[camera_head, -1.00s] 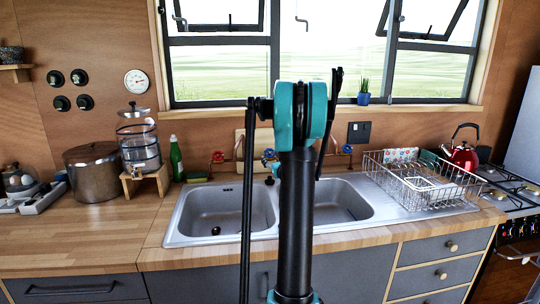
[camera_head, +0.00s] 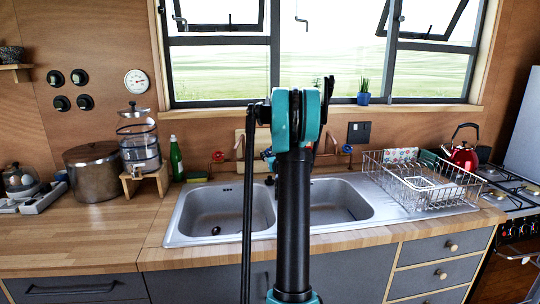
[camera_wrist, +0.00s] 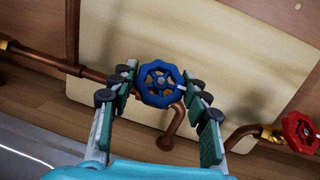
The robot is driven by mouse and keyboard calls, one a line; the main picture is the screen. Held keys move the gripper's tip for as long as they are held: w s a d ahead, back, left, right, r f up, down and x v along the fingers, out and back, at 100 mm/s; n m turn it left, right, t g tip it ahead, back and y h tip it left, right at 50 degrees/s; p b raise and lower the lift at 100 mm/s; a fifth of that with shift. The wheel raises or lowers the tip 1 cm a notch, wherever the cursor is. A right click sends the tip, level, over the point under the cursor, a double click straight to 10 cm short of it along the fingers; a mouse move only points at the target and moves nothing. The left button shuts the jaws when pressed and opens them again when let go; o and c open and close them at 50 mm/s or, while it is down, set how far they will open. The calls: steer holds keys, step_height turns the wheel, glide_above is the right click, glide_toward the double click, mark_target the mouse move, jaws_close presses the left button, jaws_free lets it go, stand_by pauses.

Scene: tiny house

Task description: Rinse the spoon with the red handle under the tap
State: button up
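I cannot make out the spoon with the red handle in either view. In the wrist view a blue tap handle (camera_wrist: 160,84) sits on a copper pipe, in front of a pale wooden board. My gripper (camera_wrist: 162,88) is open, with one finger on each side of the blue handle. Whether the finger pads touch it is unclear. In the head view my gripper is hidden behind my own arm. The double steel sink (camera_head: 262,232) lies in the counter below the taps. A red tap handle (camera_head: 217,156) shows left of my arm.
A second red tap handle (camera_wrist: 300,131) is at the right in the wrist view. A wire dish rack (camera_head: 420,184) stands right of the sink, near a red kettle (camera_head: 462,154). A green bottle (camera_head: 176,158) and a yellow sponge (camera_head: 196,177) stand left. The left counter front is clear.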

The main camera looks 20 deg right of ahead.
steer(key=c, duration=0.5)
steer(key=shift+d+n+y, duration=0.1)
steer(key=shift+n+y, duration=0.3)
steer(key=shift+y, duration=0.1)
steer(key=n+y, duration=0.4)
steer(key=shift+d+n+g, duration=0.1)
steer(key=shift+n+g, duration=0.2)
steer(key=shift+n+g+y, duration=0.65)
steer(key=shift+n+y, duration=0.45)
steer(key=shift+n, duration=0.3)
steer(key=shift+n+g+y, duration=0.65)
steer(key=shift+n+y, duration=0.45)
steer(key=shift+n, duration=0.3)
steer(key=o, duration=1.2)
